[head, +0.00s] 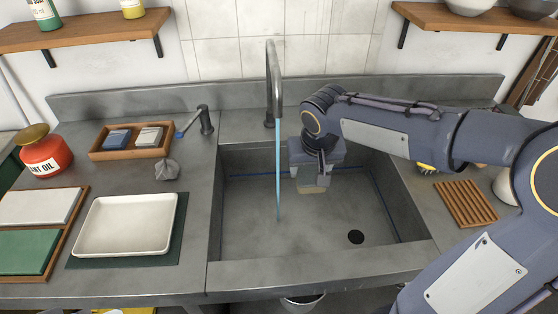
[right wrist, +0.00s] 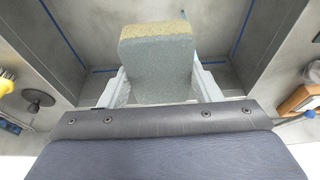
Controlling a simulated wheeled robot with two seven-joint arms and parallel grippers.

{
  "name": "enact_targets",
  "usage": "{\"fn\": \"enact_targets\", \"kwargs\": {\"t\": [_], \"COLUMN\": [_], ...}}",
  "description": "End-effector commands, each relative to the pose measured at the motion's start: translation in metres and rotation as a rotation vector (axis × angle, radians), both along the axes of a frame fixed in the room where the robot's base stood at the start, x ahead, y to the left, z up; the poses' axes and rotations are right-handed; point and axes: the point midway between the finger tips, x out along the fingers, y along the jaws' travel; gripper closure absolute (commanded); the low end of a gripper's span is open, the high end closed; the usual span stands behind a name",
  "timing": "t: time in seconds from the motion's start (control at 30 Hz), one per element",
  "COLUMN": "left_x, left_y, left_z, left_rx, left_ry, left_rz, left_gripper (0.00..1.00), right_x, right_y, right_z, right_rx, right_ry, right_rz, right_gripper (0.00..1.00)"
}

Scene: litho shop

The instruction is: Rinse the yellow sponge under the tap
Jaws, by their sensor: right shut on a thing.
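My right gripper (head: 313,182) reaches into the sink (head: 300,240) and is shut on the sponge (head: 313,187). In the right wrist view the sponge (right wrist: 157,70) is a grey-green block with a yellowish-tan end, held between the two pale fingers. The tap (head: 273,85) arches over the sink's back edge, and a thin blue stream of water (head: 278,170) falls from it to the sink floor. The sponge hangs above the sink floor, to the right of the stream and apart from it. My left gripper is not in view.
A blue-tipped lever (head: 195,122) stands left of the sink, near a wooden tray (head: 157,154) of two blocks. A white tray (head: 126,248) lies further left. A slatted rack (head: 465,203) and a yellow-handled thing (head: 426,168) lie right.

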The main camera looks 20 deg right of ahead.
Motion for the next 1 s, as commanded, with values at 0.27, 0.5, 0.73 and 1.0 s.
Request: {"fn": "enact_targets", "kwargs": {"t": [0.27,0.5,0.73,1.0], "left_x": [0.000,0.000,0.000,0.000], "left_y": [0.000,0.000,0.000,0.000], "left_z": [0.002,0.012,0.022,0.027], "left_rx": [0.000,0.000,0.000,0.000], "left_ry": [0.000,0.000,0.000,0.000], "left_rz": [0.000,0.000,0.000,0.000], "left_gripper": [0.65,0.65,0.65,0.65], "right_x": [-0.002,-0.017,-0.032,-0.043], "right_y": [-0.001,-0.010,-0.020,-0.026], "right_z": [0.003,0.018,0.033,0.041], "right_rx": [0.000,0.000,-0.001,0.001], "right_ry": [-0.001,-0.002,-0.001,-0.001], "right_rz": [-0.001,-0.002,-0.002,-0.001], "right_gripper": [0.63,0.63,0.63,0.63]}}
